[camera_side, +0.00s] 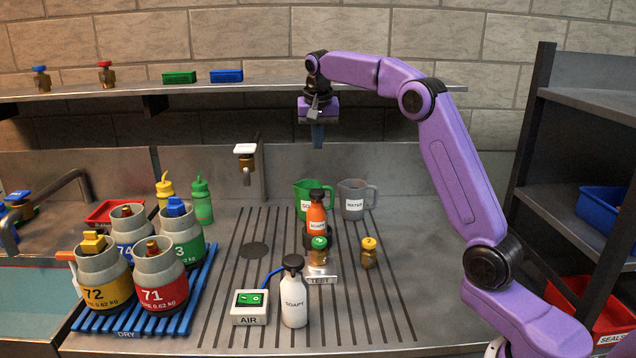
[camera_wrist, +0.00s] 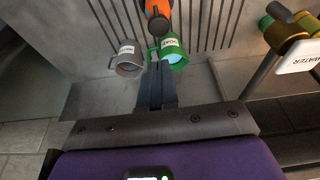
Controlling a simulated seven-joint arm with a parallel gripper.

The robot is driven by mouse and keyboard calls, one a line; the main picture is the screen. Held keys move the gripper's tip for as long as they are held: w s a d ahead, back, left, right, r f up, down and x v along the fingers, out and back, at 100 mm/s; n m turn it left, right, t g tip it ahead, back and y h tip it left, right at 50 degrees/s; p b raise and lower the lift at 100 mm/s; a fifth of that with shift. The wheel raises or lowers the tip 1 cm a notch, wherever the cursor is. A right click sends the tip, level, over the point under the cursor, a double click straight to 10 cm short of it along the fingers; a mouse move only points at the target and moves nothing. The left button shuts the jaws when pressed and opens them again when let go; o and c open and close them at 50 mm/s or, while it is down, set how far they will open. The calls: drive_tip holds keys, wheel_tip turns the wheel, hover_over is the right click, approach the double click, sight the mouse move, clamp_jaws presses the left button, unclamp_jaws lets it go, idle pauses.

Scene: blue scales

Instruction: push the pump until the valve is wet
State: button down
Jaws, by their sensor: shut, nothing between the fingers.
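A brass valve with a green top (camera_side: 319,250) stands at the plate marked TEST (camera_side: 321,280). I cannot tell for sure which bottle is the pump, or whether the valve is wet. My gripper (camera_side: 317,146) points down, shut and empty, high above the back of the counter. Its fingers (camera_wrist: 157,82) are together in the wrist view.
A green mug (camera_side: 302,190) and a grey mug (camera_side: 355,200) stand behind the orange bottle. Another brass valve with a yellow top (camera_side: 368,254) is to the right. An AIR box (camera_side: 250,307) and several cylinders in a blue rack (camera_side: 190,300) are left. The right counter is clear.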

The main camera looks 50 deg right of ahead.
sight(318, 191)
drive_tip(key=shift+w+d, duration=0.1)
drive_tip(key=shift+d, duration=0.15)
drive_tip(key=x, duration=1.3)
drive_tip(key=shift+s+a, duration=0.25)
drive_tip(key=shift+s, duration=0.15)
drive_tip(key=shift+f, duration=0.55)
